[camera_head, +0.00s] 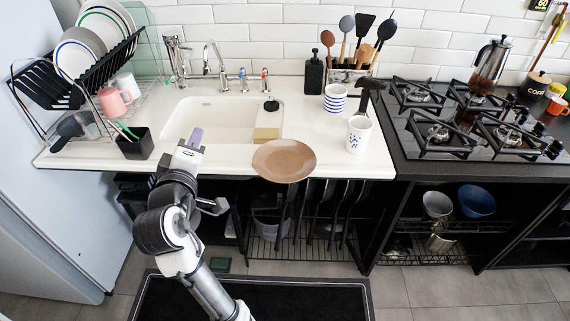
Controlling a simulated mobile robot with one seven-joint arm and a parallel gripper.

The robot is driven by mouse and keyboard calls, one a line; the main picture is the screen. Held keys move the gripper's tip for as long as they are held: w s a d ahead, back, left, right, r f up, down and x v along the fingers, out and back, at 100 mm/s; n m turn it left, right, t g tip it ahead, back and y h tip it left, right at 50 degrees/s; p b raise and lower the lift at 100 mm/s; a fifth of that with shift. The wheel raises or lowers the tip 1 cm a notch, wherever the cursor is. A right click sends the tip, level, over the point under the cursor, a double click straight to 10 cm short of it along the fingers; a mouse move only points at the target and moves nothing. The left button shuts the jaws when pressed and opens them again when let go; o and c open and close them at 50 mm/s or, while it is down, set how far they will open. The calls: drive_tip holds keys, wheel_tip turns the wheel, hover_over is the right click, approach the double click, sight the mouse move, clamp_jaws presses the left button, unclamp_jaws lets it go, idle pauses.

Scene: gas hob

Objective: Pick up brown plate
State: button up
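The brown plate (284,161) is round and lies at the front edge of the white counter, right of and in front of the sink. Its near rim reaches past the counter edge in the picture. My arm rises from the bottom of the view, left of the plate. My gripper (193,142) is near the front left of the sink, well apart from the plate. A pale purple part shows at its tip. The fingers are too small and too much in line with the view to tell whether they are open or shut.
The white sink (205,113) has a yellow sponge (266,134) at its right. A white speckled cup (358,135) and a striped cup (335,98) stand right of the plate. A black cup (135,144) and dish rack (113,62) are at left. The hob (470,145) is at right.

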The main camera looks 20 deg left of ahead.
sight(266, 176)
drive_tip(key=d+f+g+h, duration=0.4)
drive_tip(key=d+f+h, duration=0.4)
drive_tip(key=f, duration=0.4)
drive_tip(key=x, duration=1.3)
drive_tip(key=shift+p, duration=0.4)
drive_tip(key=shift+w+d, duration=0.1)
drive_tip(key=shift+c, duration=0.3)
clamp_jaws()
